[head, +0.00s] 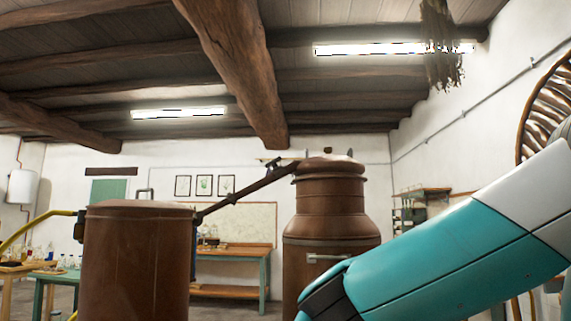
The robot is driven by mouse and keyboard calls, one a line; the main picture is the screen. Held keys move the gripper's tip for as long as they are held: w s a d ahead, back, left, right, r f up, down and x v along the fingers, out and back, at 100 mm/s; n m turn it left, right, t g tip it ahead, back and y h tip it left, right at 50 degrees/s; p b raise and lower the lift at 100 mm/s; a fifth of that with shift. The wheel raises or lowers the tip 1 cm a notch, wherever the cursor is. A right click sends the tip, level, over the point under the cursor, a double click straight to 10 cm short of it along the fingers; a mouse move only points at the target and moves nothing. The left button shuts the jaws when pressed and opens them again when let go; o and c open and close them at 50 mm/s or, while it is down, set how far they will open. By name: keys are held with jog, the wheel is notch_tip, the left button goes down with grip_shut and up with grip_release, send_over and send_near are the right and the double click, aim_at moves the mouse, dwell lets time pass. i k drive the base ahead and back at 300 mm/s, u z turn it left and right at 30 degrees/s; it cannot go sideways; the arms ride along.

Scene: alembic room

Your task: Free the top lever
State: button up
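A large copper-brown still (331,222) with a domed cap (331,168) stands right of centre. A dark sloping pipe (245,193) runs from its cap down to a brown cylindrical vessel (137,262) at the left. A small dark fitting (274,164) sits on the pipe's upper end, beside the cap; I cannot tell whether it is the top lever. A pale horizontal handle (325,257) is on the front of the still's body. My teal and white arm crosses the lower right and covers the still's lower right side. My gripper is out of view.
A wooden bench with green legs (231,257) stands behind, between the two vessels. A green table (52,276) with glassware and a yellow hose (33,222) are at the left. Shelves (424,194) are on the right. A dried bundle (441,48) hangs from the beamed ceiling.

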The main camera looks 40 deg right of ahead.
aim_at(273, 163)
jog(key=z, duration=0.5)
jog(key=i, duration=0.75)
jog(key=z, duration=0.4)
